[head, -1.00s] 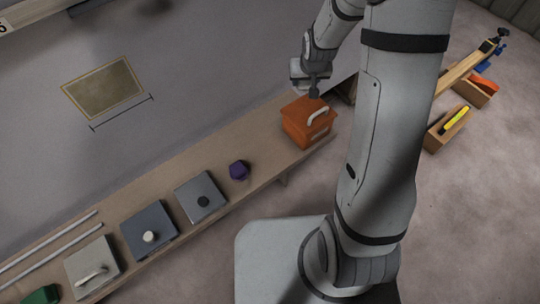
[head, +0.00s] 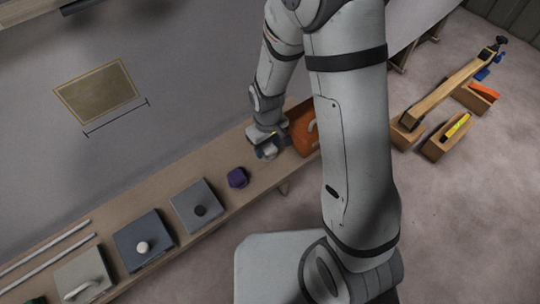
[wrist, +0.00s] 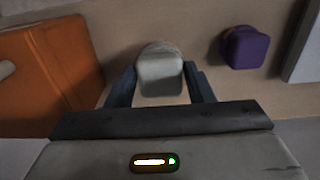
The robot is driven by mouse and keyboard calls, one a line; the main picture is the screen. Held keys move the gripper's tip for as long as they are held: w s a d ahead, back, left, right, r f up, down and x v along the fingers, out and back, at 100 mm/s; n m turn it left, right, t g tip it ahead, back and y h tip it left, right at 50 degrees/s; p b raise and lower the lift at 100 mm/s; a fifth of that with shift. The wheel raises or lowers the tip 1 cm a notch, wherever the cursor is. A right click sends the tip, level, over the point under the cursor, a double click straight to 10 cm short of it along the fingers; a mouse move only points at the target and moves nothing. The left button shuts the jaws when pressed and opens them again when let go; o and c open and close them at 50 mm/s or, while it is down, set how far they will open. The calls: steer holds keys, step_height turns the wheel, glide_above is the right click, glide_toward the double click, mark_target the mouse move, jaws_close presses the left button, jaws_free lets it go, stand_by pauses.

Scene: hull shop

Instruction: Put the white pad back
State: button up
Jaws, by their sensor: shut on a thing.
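The white pad (wrist: 160,75) is a small pale block with rounded edges. In the wrist view it sits between the two dark fingers of my gripper (wrist: 160,90), which is shut on it. Whether the pad touches the bench under it I cannot tell.
The orange box (head: 304,140) with a pale handle is close beside my gripper, partly hidden by my arm. Several square plates with handles or knobs lie along the bench (head: 222,174) to the left. Wooden trays with tools stand on the floor at the right.

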mark_target(268, 154)
steer(key=shift+f+b, duration=0.3)
steer(key=shift+f, duration=2)
steer(key=shift+c, duration=0.3)
steer(key=o, duration=1)
steer(key=shift+r, duration=0.1)
step_height(268, 154, up, 11)
steer(key=shift+r+p, duration=0.1)
steer(key=shift+p, duration=0.8)
steer(key=shift+d+r, duration=0.1)
steer(key=shift+r, duration=0.4)
steer(key=s+d+r+m, duration=0.2)
steer(key=s+d+r, duration=0.2)
steer(key=r, duration=0.1)
steer(key=s+d+r+m+t, duration=0.1)
steer(key=s+d+r+m, duration=0.1)
steer(key=s+d+r, duration=0.2)
steer(key=s+d+r+m+t, duration=0.1)
steer(key=s+d+r+m, duration=0.1)
steer(key=r, duration=0.5)
steer(key=shift+s+d+r+m, duration=0.2)
steer(key=shift+s+d, duration=0.25)
steer(key=shift+d, duration=0.25)
steer(key=shift+s+d+r+m, duration=0.1)
steer(key=shift+s+d+m, duration=0.1)
steer(key=shift+s+d, duration=0.35)
